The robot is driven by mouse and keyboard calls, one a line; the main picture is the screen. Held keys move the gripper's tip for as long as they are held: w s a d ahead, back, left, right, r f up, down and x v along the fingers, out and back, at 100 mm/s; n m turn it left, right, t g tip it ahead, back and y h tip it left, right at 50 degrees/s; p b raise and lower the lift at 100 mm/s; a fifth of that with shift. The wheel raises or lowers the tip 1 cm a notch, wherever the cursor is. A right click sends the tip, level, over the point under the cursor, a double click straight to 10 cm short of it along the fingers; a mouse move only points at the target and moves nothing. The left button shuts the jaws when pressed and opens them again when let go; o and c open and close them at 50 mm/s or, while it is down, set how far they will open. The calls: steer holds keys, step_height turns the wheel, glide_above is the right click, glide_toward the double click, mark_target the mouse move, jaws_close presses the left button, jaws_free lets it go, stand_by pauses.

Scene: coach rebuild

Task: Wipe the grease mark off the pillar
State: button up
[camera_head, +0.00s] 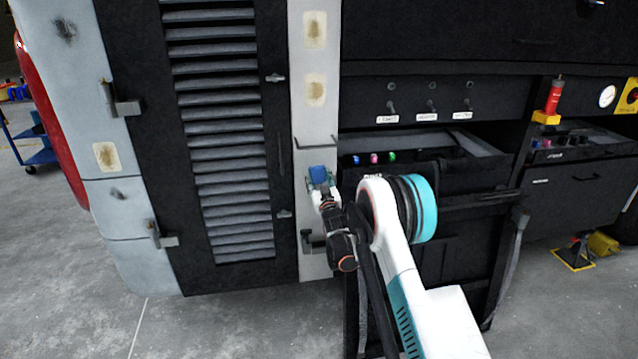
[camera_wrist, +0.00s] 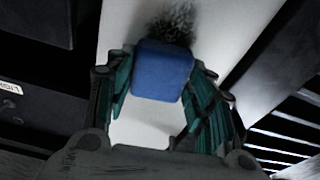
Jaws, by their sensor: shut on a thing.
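The white pillar (camera_head: 316,130) is the narrow upright strip between the louvred black panel and the dark drawer bay. The grease mark (camera_wrist: 176,22) is a dark speckled smudge on the pillar in the wrist view. The blue block (camera_wrist: 162,72) lies just below it in that picture and covers its lower edge. Whether the block touches the pillar I cannot tell. My gripper (camera_wrist: 160,92) is shut on the block, a finger on each side. In the head view the block (camera_head: 318,175) is in front of the pillar, and the grease mark cannot be made out there.
The louvred panel (camera_head: 220,130) has latches and hinges sticking out. A dark bracket (camera_head: 316,143) crosses the pillar just above the block. An open drawer (camera_head: 430,150) with small coloured items is to the right.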

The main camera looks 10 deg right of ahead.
steer(key=shift+r, duration=1.15)
steer(key=shift+f, duration=0.1)
steer(key=shift+f+b, duration=1.2)
steer(key=shift+f, duration=0.45)
step_height(320, 180, down, 7)
steer(key=a, duration=0.1)
steer(key=shift+w+r+p, duration=0.1)
steer(key=shift+r+p, duration=1.3)
steer(key=shift+r, duration=3.9)
